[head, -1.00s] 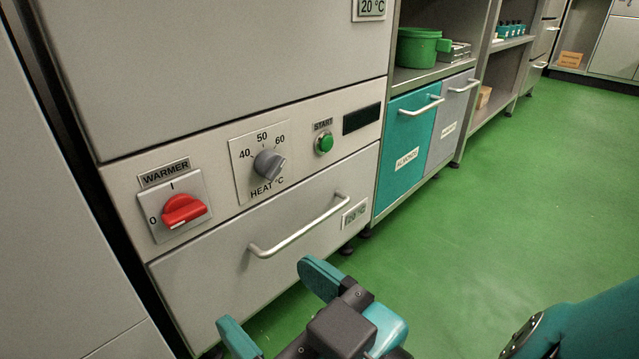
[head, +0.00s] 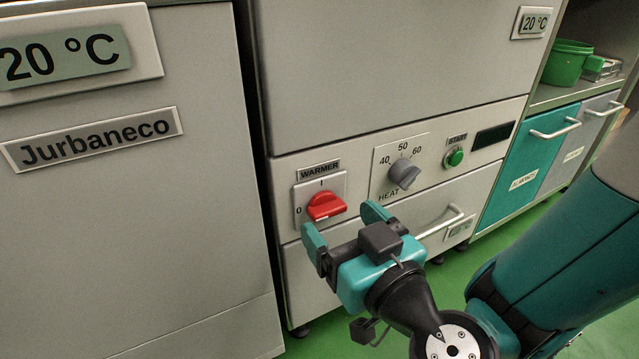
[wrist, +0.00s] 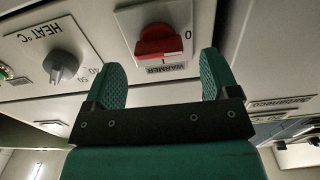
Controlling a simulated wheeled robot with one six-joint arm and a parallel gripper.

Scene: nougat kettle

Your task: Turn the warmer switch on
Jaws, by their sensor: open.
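The warmer switch is a red rotary knob (head: 326,206) on a pale square plate under the label WARMER, with marks 0 and I. Its white pointer line lies toward the lower left, and the knob looks turned toward the 0 side. My gripper (head: 343,222) is open and empty, just in front of and below the knob, with its teal fingers apart. In the wrist view the red knob (wrist: 157,42) shows upside down beyond the gap between the fingers (wrist: 160,80). The fingers look clear of the knob.
A grey heat dial (head: 404,174) and a green start button (head: 454,158) sit right of the switch. A drawer handle (head: 440,222) juts out below them. A grey Jurbaneco cabinet (head: 150,230) stands at left. Green floor lies at lower right.

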